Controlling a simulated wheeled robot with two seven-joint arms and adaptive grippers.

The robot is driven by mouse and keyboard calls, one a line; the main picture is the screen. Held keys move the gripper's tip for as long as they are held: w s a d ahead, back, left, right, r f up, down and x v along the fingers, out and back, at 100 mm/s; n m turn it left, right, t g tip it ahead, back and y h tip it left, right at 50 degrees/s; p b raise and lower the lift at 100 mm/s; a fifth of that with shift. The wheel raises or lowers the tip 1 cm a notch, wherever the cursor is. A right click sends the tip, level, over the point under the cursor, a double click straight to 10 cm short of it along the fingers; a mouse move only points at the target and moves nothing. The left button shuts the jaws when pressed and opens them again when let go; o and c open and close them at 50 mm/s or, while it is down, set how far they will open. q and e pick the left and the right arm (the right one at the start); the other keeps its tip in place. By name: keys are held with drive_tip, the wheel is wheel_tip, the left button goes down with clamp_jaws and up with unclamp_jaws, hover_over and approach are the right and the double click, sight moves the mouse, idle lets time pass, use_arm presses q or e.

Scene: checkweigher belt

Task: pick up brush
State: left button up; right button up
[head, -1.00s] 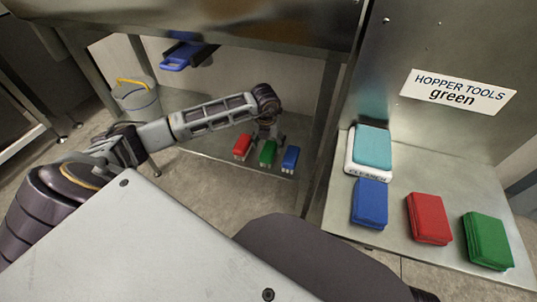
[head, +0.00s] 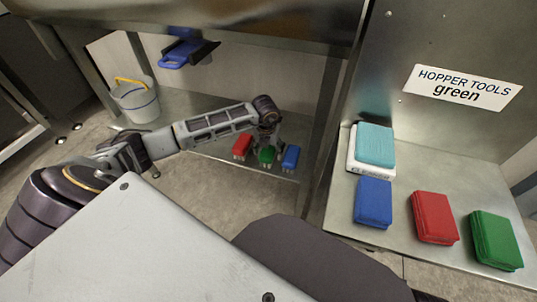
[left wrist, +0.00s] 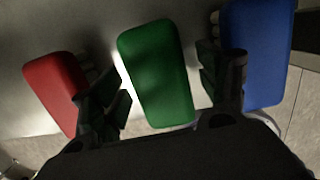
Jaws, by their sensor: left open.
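Three brushes stand on the low shelf: a red brush (head: 243,146), a green brush (head: 267,155) and a blue brush (head: 290,158), left to right. My left gripper (head: 268,140) is over the green brush. In the left wrist view its open fingers (left wrist: 165,100) lie on either side of the green brush (left wrist: 156,72), with the red brush (left wrist: 55,88) to the left and the blue brush (left wrist: 258,50) to the right. I cannot tell whether the fingers touch the green brush. My right gripper is not in view.
A sign reading "HOPPER TOOLS green" (head: 462,88) is on the metal panel. Blue (head: 373,202), red (head: 434,217) and green pads (head: 495,240) lie on the right shelf beside a teal stack (head: 375,145). A bucket (head: 135,100) and a blue-handled item (head: 185,50) are at the left.

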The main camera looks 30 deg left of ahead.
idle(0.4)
use_arm(q)
drive_tip(key=c, duration=1.2)
drive_tip(key=shift+o, duration=0.2)
drive_tip(key=shift+r, duration=0.1)
